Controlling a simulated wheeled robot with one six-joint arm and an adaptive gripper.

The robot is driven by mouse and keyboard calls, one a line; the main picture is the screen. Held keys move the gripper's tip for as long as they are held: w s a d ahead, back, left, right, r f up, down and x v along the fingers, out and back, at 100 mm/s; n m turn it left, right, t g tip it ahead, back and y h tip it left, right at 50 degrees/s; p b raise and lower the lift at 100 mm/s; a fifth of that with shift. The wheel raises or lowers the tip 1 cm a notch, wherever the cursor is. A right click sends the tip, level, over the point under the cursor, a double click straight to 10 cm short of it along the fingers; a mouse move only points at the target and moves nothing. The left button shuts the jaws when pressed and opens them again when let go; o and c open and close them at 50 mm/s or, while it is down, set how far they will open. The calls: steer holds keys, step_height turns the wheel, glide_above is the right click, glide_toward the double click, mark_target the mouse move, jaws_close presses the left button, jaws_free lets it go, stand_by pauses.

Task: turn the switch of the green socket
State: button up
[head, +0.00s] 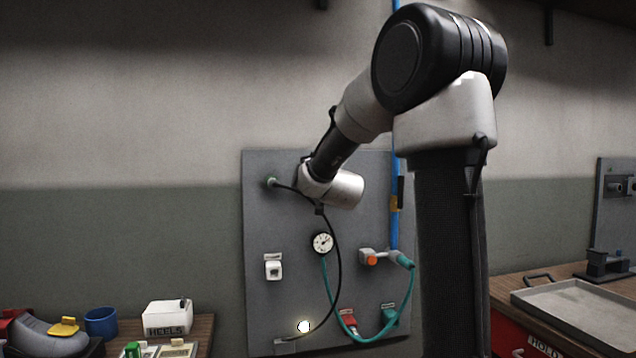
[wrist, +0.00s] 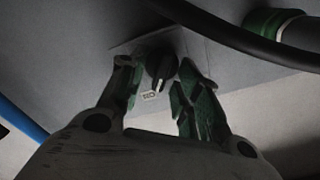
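The switch is a black rotary knob (wrist: 160,66) on a pale square plate with a small white label at its lower edge. The green socket (head: 271,182) is at the upper left of the grey panel with a black cable in it; its green collar also shows at the upper right of the wrist view (wrist: 265,21). My gripper (wrist: 159,78) is open, with one green-padded finger on each side of the knob. A gap shows on the right; whether the left finger touches is unclear. In the head view my arm hides the knob and gripper.
The black cable (head: 337,240) loops down the panel (head: 290,225) and crosses close above the knob in the wrist view. A gauge (head: 322,243), a white switch (head: 273,268) and a teal hose (head: 340,318) are lower. A blue pipe (head: 394,225) runs at the right.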

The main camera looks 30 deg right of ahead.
steer(key=v, duration=1.2)
steer(key=s+a+f+n+g+y, duration=0.3)
steer(key=s+f+g, duration=0.1)
steer(key=f, duration=0.3)
steer(key=s+a+f+n+g+y, duration=0.2)
steer(key=s+a+f+n+g, duration=0.15)
steer(key=f, duration=0.45)
steer(key=s+f+n+g, duration=0.1)
steer(key=s+n+g, duration=0.1)
steer(key=s, duration=0.8)
steer(key=s+f+n+g, duration=0.2)
steer(key=s+g, duration=0.1)
steer(key=s, duration=0.8)
steer(key=shift+s+a+f+g, duration=0.2)
steer(key=shift+g, duration=0.15)
